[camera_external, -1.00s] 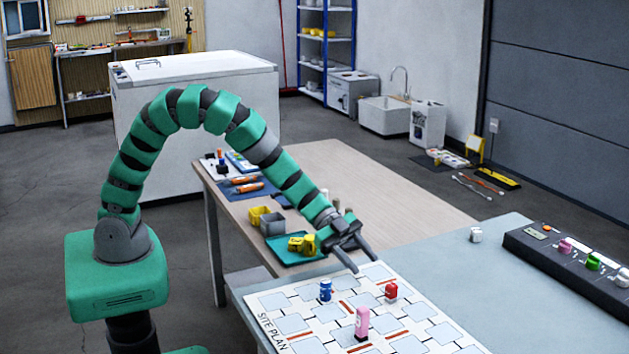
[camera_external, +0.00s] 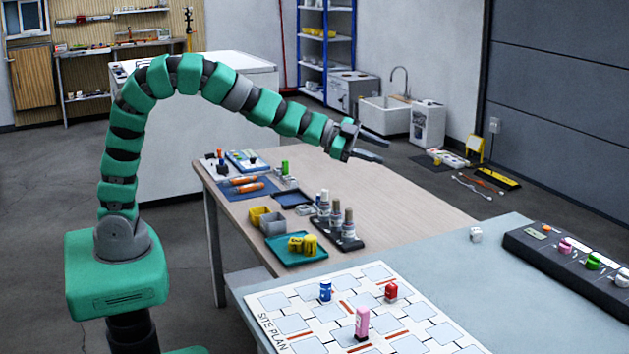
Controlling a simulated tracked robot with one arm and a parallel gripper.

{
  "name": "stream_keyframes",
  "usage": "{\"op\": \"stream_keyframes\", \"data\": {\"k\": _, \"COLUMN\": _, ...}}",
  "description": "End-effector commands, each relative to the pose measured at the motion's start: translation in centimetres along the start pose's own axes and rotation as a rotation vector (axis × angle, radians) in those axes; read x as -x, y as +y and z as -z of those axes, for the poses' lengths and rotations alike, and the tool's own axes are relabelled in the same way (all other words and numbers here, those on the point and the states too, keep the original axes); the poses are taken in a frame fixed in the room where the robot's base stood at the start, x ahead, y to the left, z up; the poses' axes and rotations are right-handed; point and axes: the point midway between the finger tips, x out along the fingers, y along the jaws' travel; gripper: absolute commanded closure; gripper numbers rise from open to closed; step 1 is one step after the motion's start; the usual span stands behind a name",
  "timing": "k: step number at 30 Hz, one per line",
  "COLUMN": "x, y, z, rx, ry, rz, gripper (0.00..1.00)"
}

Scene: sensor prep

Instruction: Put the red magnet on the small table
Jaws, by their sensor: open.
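The red magnet (camera_external: 391,291) stands upright on the white site plan board (camera_external: 290,343), toward its right side. The board lies on a grey-blue table (camera_external: 450,262) at the front right. A wood-topped table (camera_external: 400,203) stands just behind it; I cannot tell for sure which one is the small table. My gripper (camera_external: 381,149) is open and empty, high above the far part of the wood-topped table. It points right and is well apart from the red magnet.
A blue magnet (camera_external: 325,290) and a pink one (camera_external: 362,323) stand on the board. A dark rack (camera_external: 570,262) with coloured pieces and a white piece (camera_external: 475,234) are at right. A teal tray (camera_external: 284,254) and bottles (camera_external: 348,224) crowd the wood table's left; its right is clear.

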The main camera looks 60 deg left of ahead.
Motion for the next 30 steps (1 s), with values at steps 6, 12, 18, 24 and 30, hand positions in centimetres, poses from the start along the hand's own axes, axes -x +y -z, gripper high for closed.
{"op": "stream_keyframes", "data": {"k": 6, "x": 10.7, "y": -15.7, "z": 5.1, "rx": 0.119, "ry": -0.056, "rz": 0.380, "gripper": 0.59}}
{"op": "stream_keyframes", "data": {"k": 12, "x": 23.4, "y": -23.7, "z": 7.9, "rx": 0.313, "ry": -0.114, "rz": 0.611, "gripper": 0.59}}
{"op": "stream_keyframes", "data": {"k": 18, "x": 34.8, "y": -25.4, "z": 10.4, "rx": 0.519, "ry": -0.136, "rz": 0.694, "gripper": 0.59}}
{"op": "stream_keyframes", "data": {"k": 24, "x": 40.8, "y": -23.9, "z": 12.5, "rx": 0.640, "ry": -0.131, "rz": 0.675, "gripper": 0.59}}
{"op": "stream_keyframes", "data": {"k": 30, "x": 42.1, "y": -23.2, "z": 13.0, "rx": 0.669, "ry": -0.134, "rz": 0.659, "gripper": 0.55}}
